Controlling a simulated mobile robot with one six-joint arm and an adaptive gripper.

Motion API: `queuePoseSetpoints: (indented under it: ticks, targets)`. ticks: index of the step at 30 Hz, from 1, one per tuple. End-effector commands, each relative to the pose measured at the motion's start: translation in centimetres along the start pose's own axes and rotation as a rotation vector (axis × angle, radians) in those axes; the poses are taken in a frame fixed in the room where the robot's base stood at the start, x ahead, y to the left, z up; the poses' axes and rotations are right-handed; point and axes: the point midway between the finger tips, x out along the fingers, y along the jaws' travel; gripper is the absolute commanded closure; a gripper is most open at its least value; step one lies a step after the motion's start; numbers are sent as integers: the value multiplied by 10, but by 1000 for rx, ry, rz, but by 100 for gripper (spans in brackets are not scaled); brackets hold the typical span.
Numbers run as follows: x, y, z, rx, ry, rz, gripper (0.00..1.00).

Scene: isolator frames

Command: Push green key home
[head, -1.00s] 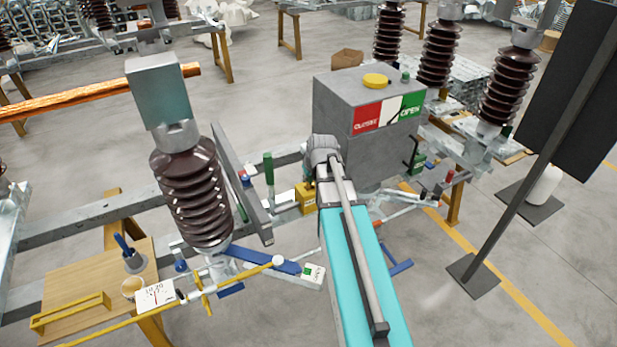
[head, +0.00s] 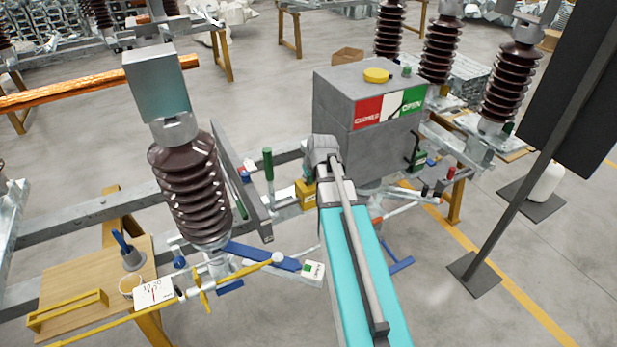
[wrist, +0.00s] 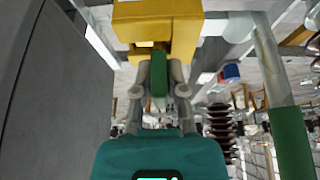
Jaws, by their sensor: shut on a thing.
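In the wrist view the green key (wrist: 158,78) is upright between the two fingers of my gripper (wrist: 159,72), which is shut on it. The key's far end is at the lower face of the yellow lock block (wrist: 157,22). I cannot tell how deep it sits in the block. My arm hides the gripper and the key there.
A green-handled lever (head: 268,164) stands left of the block and also shows in the wrist view (wrist: 290,142). The grey cabinet (head: 340,108), marked CLOSED and OPEN, is close by. A brown insulator (head: 190,190) stands left. A dark panel on a post (head: 525,175) is at right.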

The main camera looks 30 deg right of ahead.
Motion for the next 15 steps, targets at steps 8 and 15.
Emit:
queuePoseSetpoints:
  ticks: [8,15]
  targets:
    - [0,0,0,0,0,0,100]
    - [0,0,0,0,0,0,66]
